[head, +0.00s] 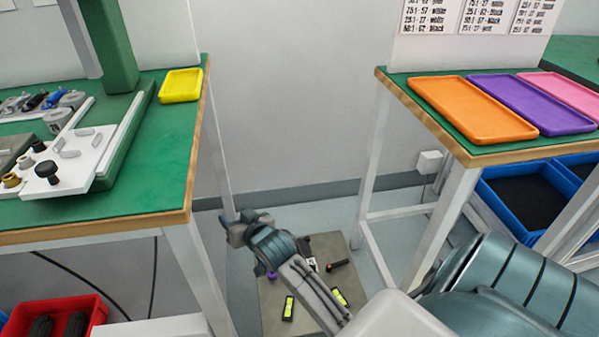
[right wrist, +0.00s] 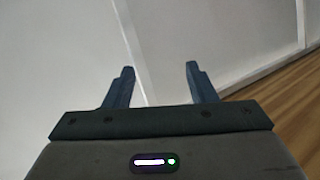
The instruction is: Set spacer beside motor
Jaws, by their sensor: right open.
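I cannot pick out for sure which parts are the spacer and the motor. On the left green bench in the head view, a white plate (head: 85,166) holds small grey blocks, a black knob-like part (head: 47,172) and a brass-coloured part (head: 11,180). Grey cylinders (head: 58,119) and small blue and black parts (head: 36,101) lie behind it. My right gripper (head: 236,230) is low, in the gap between the benches and away from these parts. In the right wrist view its two fingers (right wrist: 160,73) are apart, with nothing between them. My left gripper is not in view.
A yellow tray (head: 181,85) sits at the left bench's back right corner. Orange (head: 473,108), purple (head: 533,104) and pink (head: 565,92) trays lie on the right bench. Blue bins (head: 510,230) stand under it. A red bin (head: 90,305) with dark parts is at lower left.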

